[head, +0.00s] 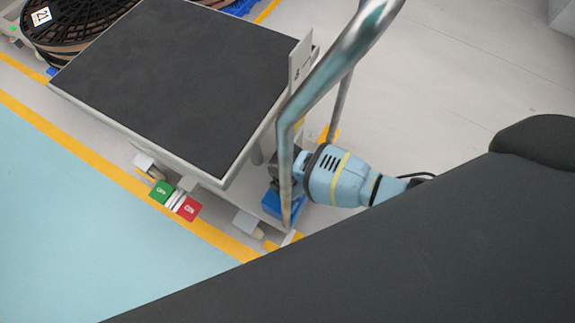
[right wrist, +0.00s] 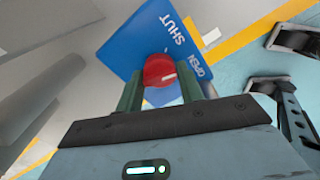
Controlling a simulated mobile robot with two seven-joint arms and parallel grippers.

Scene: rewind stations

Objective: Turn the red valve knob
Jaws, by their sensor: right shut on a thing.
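The red valve knob (right wrist: 160,70) sits on a blue plate (right wrist: 150,32) marked SHUT and OPEN in the right wrist view. A white line shows on the knob's face, pointing to the right, toward the OPEN side. My right gripper (right wrist: 161,88) has its two green fingers on either side of the knob and is shut on it. In the head view my right arm reaches to the blue plate (head: 272,203), beside the cart; the knob and fingertips are hidden there behind a metal rail and the wrist. My left gripper is not in view.
A dark-topped cart (head: 170,75) stands left of my right arm. Its bent metal handle rail (head: 330,75) passes close in front of my wrist. Green and red tags (head: 175,200) sit low on its front. A cable reel (head: 70,25) is at top left. Open floor lies at right.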

